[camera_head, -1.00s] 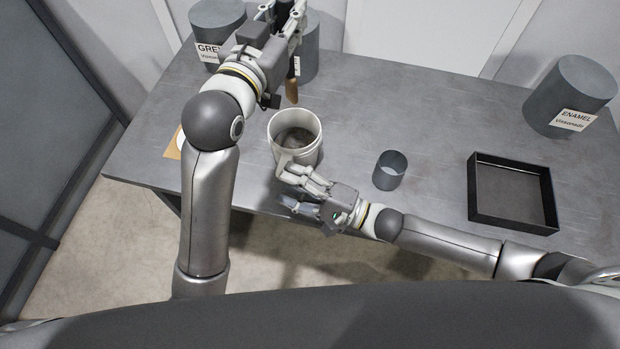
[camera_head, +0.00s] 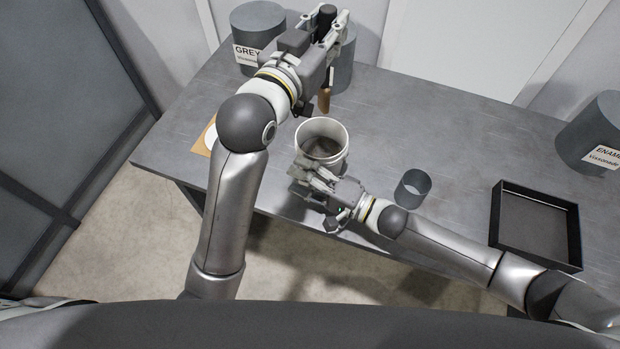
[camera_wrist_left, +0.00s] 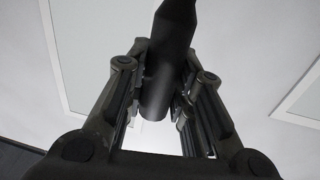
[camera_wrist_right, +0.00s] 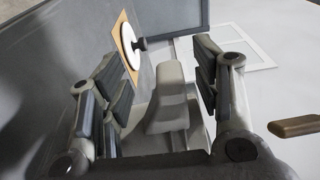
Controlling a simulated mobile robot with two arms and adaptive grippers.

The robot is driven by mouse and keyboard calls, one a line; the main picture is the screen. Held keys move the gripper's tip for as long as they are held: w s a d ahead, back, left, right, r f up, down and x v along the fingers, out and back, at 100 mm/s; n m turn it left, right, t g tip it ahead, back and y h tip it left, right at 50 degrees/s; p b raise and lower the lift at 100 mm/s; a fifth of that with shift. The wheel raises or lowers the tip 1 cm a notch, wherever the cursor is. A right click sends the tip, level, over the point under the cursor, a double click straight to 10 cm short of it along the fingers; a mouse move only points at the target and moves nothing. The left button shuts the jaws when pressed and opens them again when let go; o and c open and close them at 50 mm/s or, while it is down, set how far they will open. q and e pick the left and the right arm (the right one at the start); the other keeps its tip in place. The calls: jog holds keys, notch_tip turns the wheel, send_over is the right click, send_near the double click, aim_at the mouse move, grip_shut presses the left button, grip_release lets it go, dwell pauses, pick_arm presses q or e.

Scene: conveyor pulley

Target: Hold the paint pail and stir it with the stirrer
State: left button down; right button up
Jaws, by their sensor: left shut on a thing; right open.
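The light paint pail (camera_head: 322,140) stands upright near the table's front edge, with dark contents inside. My left gripper (camera_head: 327,42) is shut on the dark handle of the stirrer (camera_head: 325,101); its brown lower end hangs above and behind the pail. The dark handle (camera_wrist_left: 168,65) fills the middle of the left wrist view. My right gripper (camera_head: 308,180) is open at the front of the pail. In the right wrist view, the pail's pale handle (camera_wrist_right: 170,98) lies between its spread fingers. Whether they touch it, I cannot tell. The stirrer's brown end also shows there (camera_wrist_right: 298,126).
A small grey cup (camera_head: 412,188) and a black tray (camera_head: 535,225) stand on the table (camera_head: 445,130) to the right. Grey cans stand at the back left (camera_head: 258,38) and far right (camera_head: 595,130). A white disc on a brown board (camera_wrist_right: 128,40) lies left.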

jog(key=c, duration=0.8)
dwell(0.4)
grip_shut()
dwell(0.5)
dwell(0.3)
dwell(0.4)
dwell(0.5)
